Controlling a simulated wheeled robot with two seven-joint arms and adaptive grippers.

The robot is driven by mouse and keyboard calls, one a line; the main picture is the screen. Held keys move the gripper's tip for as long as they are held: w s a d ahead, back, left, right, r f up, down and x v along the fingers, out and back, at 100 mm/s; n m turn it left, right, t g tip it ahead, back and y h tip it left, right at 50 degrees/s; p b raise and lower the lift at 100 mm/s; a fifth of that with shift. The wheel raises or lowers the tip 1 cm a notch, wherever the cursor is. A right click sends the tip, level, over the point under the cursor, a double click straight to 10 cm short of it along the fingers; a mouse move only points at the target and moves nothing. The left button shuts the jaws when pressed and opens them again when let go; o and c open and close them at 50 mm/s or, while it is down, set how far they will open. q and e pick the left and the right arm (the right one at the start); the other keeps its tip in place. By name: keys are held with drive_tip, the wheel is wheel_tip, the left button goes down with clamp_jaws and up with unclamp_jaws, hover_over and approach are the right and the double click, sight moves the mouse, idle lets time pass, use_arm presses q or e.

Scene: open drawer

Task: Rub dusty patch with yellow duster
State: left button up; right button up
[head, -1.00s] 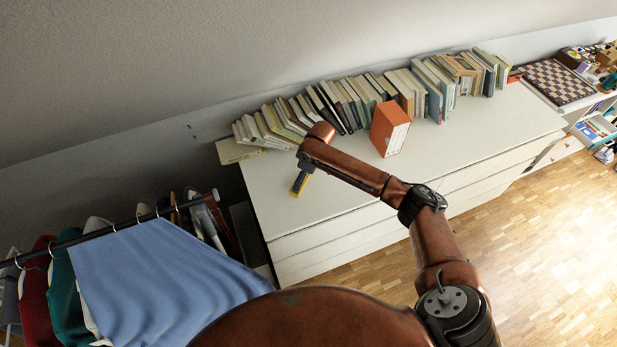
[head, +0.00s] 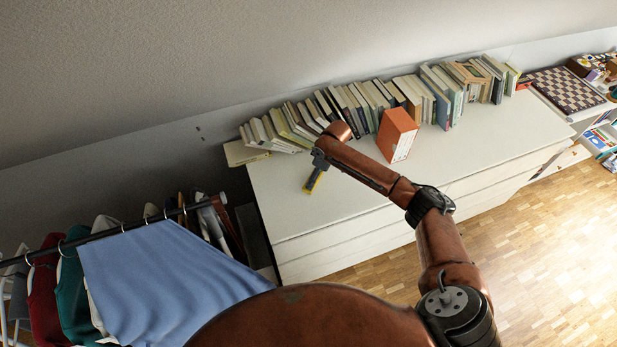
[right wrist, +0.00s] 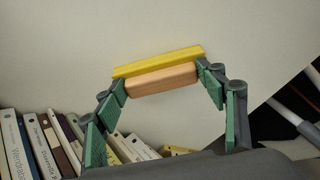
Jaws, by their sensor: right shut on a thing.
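The yellow duster (right wrist: 158,61) has a yellow strip along a tan block. My right gripper (right wrist: 161,82) is shut on the block, with green-padded fingers at its two ends, in the right wrist view. In the head view the duster (head: 311,184) shows as a small yellow piece below my right gripper (head: 316,176), over the left part of the white dresser top (head: 440,165). I cannot tell whether the duster touches the top. I cannot make out a dusty patch in either view. My left gripper is not in view.
A row of books (head: 360,105) lines the back of the dresser. An orange box-like book (head: 397,133) stands in front of them, right of my gripper. A clothes rail with a blue cloth (head: 165,275) is at the left.

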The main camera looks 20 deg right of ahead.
drive_tip(key=shift+d+p, duration=0.45)
drive_tip(key=shift+d, duration=5.75)
wheel_tip(320, 180, up, 4)
drive_tip(key=p, duration=0.3)
drive_tip(key=shift+a+r, duration=0.1)
drive_tip(key=shift+r, duration=0.05)
drive_tip(key=shift+r+p, duration=1.9)
drive_tip(key=shift+p, duration=0.25)
